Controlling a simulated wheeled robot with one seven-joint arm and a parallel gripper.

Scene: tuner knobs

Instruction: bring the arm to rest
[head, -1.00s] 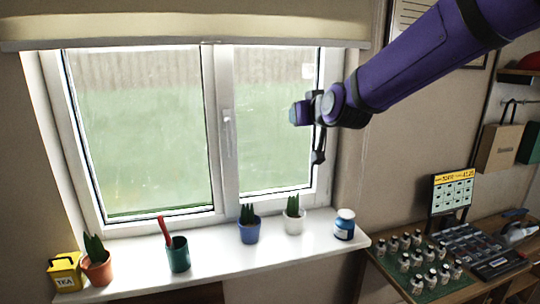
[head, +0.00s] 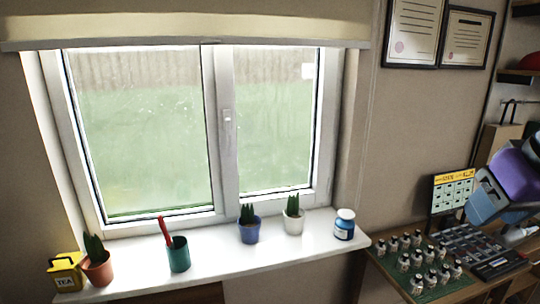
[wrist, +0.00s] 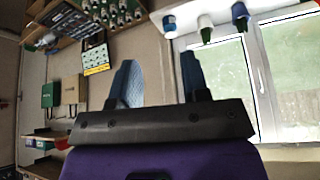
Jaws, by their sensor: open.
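My gripper (wrist: 160,78) is open in the wrist view, its two blue-grey fingers spread apart with nothing between them. Past the fingers is plain wall. In the head view only part of my purple and blue-grey arm (head: 512,180) shows, at the right edge in front of the desk's right part. I cannot make out the fingertips there.
The white sill (head: 215,265) holds a yellow tea tin (head: 66,272), several potted plants, a green cup (head: 178,255) and a blue-and-white jar (head: 344,225). The desk at right bears several small bottles (head: 417,262) and a yellow-topped calendar (head: 453,190). Space before the window is clear.

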